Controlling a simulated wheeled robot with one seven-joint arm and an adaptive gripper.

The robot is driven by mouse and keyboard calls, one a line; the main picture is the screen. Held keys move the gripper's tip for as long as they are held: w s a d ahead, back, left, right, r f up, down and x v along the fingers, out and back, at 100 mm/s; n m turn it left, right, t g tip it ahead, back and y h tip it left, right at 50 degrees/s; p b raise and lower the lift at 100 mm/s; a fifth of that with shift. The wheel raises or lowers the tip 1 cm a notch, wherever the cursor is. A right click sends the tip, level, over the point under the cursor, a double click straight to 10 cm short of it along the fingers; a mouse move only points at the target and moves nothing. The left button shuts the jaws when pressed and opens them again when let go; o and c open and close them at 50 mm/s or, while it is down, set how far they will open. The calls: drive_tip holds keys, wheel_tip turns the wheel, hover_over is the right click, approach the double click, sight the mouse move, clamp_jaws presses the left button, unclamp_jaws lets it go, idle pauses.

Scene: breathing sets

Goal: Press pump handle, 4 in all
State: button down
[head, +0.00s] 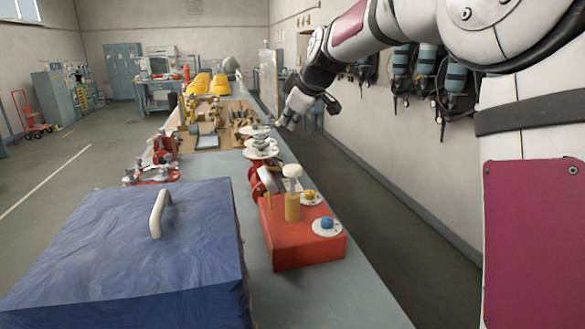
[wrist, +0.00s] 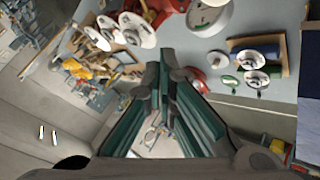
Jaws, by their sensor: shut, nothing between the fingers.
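A red box (head: 305,245) stands on the bench in the head view. A tan upright cylinder with a pale mushroom-shaped knob (head: 292,171) rises from its top and looks like the pump handle. Beside it on the box are two white discs, one with a yellow knob (head: 309,194) and one with a blue knob (head: 326,222). My gripper (head: 290,120) is raised beyond the box, apart from the knob. In the wrist view my gripper (wrist: 166,62) has its dark green fingers together, with nothing held. I cannot make out the pump handle in the wrist view.
A blue covered case (head: 120,250) with a pale handle fills the near left of the bench. Stacked white discs (head: 260,145) and red devices (head: 164,148) stand behind the box. A wall runs along the right, with hanging gear (head: 425,70). Open floor lies left.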

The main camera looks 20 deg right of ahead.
drive_tip(key=b, duration=0.3)
hover_over(291, 168)
drive_tip(key=f, duration=0.8)
drive_tip(key=shift+w, duration=0.2)
drive_tip(key=shift+a+f, duration=0.1)
drive_tip(key=shift+f, duration=0.3)
drive_tip(key=shift+f, duration=0.1)
idle(0.6)
drive_tip(key=shift+f, duration=0.35)
drive_tip(key=shift+s+f+b, duration=0.1)
drive_tip(key=shift+f+b, duration=1.15)
drive_tip(key=shift+f, duration=0.95)
idle(2.0)
drive_tip(key=shift+r, duration=0.15)
drive_tip(key=shift+r+p, duration=1.1)
drive_tip(key=shift+r, duration=1.4)
